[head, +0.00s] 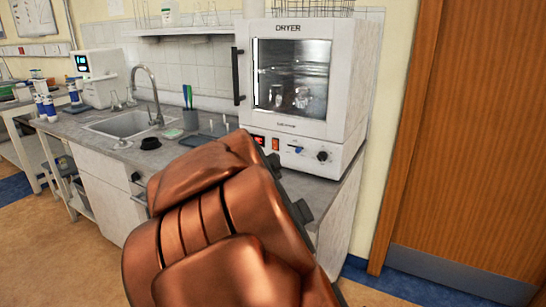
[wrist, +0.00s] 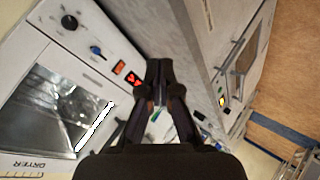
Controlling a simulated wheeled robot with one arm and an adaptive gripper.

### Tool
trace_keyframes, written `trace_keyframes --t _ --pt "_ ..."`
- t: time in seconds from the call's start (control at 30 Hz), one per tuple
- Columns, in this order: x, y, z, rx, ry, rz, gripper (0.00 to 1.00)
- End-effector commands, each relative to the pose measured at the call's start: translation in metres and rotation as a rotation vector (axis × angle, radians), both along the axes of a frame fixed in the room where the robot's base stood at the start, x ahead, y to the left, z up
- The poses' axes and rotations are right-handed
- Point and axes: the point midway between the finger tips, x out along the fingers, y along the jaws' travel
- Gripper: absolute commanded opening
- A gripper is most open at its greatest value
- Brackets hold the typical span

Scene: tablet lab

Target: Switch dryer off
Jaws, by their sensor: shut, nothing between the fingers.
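The white dryer (head: 300,75), marked DRYER, stands on the counter with its windowed door shut. Its lower front panel has a lit red display (head: 259,139), an orange-red switch (head: 275,144), a blue control (head: 297,149) and a black knob (head: 322,156). In the wrist view the dryer appears upside down, with the orange-red switch (wrist: 119,67) beside the red display (wrist: 133,79). My gripper (wrist: 160,72) is shut and empty, its tips just right of the display in that view. I cannot tell whether they touch the panel.
A dark handle (head: 238,75) sticks out from the dryer door. A wooden door (head: 470,140) is at right.

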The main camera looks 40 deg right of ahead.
Motion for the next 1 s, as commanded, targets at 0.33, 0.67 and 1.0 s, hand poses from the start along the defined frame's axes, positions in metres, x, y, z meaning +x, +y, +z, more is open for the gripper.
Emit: trace_keyframes --t 0.33,0.67,1.0 --pt "0.068 -0.122 0.020 -0.544 -0.067 0.198 0.00" --pt "0.120 -0.159 -0.003 -0.935 -0.063 0.495 0.00" --pt "0.135 -0.157 -0.021 -1.054 -0.072 0.626 0.00"
